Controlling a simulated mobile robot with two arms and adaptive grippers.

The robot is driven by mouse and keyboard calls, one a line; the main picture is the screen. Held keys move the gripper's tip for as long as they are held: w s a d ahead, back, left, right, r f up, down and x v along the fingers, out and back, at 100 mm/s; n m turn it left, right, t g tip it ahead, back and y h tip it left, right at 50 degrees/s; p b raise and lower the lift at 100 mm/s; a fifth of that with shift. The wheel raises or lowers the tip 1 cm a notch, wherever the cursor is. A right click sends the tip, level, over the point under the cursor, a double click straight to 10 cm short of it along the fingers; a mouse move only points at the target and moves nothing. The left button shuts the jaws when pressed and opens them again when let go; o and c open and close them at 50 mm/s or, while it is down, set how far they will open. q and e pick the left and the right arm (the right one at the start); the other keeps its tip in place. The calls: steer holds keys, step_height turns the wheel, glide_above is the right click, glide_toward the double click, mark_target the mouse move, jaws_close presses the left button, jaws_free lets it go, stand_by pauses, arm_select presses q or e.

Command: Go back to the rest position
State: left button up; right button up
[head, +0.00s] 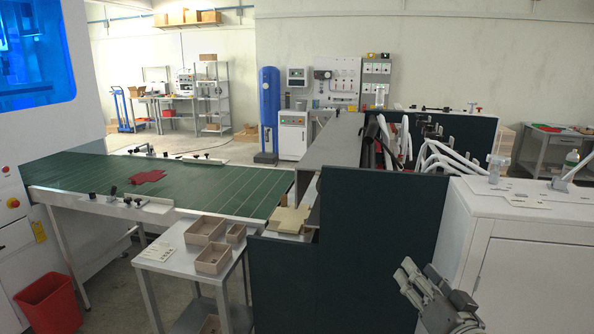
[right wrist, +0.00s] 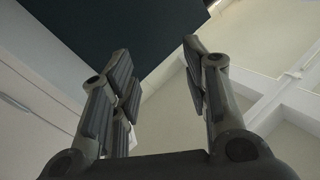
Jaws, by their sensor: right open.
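My right gripper (head: 428,284) shows at the lower right of the head view, in front of the white machine cabinet. It is raised, with its fingers pointing up, and nothing is in it. In the right wrist view the two fingers of the right gripper (right wrist: 160,85) stand well apart, with empty space between them. My left gripper is not in the head view.
A white cabinet (head: 530,260) and a dark green panel (head: 370,245) stand close by the right gripper. A small table (head: 165,265) with several open boxes (head: 205,230) is left of the panel. A green conveyor (head: 215,187) carries a red sheet (head: 148,177). A red bin (head: 48,303) stands lower left.

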steer(key=s+a+f+n+g, duration=0.25)
steer(key=s+f+g, duration=0.35)
steer(key=f, duration=0.6)
steer(key=s+f+n+g+h, duration=0.1)
steer(key=s+f+g, duration=0.3)
steer(key=s, duration=0.5)
steer(key=s+f+n+g+h, duration=0.1)
steer(key=s+f+g, duration=0.1)
steer(key=s+f, duration=0.55)
steer(key=s+f+n+g+h, duration=0.1)
steer(key=s+f+g, duration=0.3)
steer(key=s, duration=0.6)
step_height(320, 180, down, 27)
steer(key=s+d+f+g+b, duration=0.1)
steer(key=s+d+f, duration=0.1)
steer(key=s+f, duration=1.4)
steer(key=shift+s+f, duration=0.3)
steer(key=shift+s, duration=0.45)
steer(key=shift+c, duration=0.8)
steer(key=shift+s+d, duration=0.1)
